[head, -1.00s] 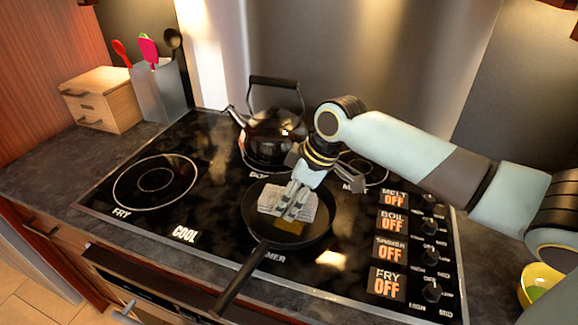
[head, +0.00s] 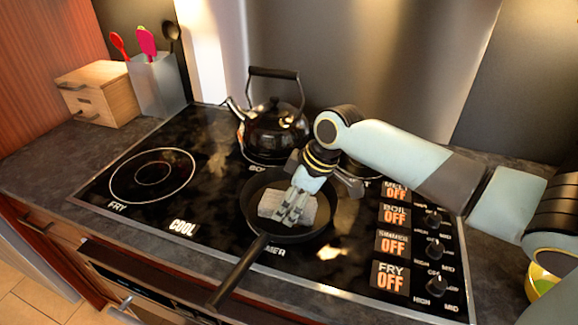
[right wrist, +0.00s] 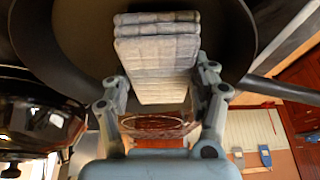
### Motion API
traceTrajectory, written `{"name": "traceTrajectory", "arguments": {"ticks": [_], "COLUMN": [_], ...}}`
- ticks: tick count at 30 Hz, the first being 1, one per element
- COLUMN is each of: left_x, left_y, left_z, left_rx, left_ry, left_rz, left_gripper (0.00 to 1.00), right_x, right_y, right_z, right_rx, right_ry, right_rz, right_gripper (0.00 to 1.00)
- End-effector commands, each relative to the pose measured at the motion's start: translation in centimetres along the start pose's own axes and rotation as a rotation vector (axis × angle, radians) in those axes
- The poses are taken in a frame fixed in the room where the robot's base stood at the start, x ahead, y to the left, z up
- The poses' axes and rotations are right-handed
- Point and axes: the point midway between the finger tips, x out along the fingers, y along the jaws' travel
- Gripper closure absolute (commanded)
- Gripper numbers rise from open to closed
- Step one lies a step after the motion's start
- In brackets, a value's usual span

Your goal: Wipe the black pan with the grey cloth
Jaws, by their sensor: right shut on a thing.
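The black pan (head: 322,212) sits on the stove's front burner, its handle (head: 238,270) pointing toward the front edge. It also fills the upper part of the right wrist view (right wrist: 75,45). The folded grey cloth (head: 271,203) lies inside the pan. In the right wrist view the cloth (right wrist: 157,58) shows several stacked layers. My right gripper (head: 290,215) reaches down into the pan and is shut on the cloth. A small brownish patch (right wrist: 155,125) shows between its fingers in the right wrist view; I cannot tell what it is. My left gripper is not in view.
A black kettle (head: 272,132) stands on the burner behind the pan. Control knobs (head: 434,248) line the stove's right side. The left burner (head: 152,176) is empty. A wooden box (head: 98,95) and utensil holder (head: 158,85) stand back left; a yellow-green bowl (head: 541,284) is at right.

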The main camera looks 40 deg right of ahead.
Motion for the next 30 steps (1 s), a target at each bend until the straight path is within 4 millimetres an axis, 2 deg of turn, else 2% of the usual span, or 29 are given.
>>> {"name": "traceTrajectory", "arguments": {"ticks": [30], "left_x": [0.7], "left_y": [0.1], "left_z": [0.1], "left_rx": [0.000], "left_ry": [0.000], "left_rz": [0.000], "left_gripper": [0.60], "right_x": [1.2], "right_y": [0.0], "right_z": [0.5], "right_rx": [0.000], "right_ry": [0.000], "right_rz": [0.000], "right_gripper": [0.98]}}
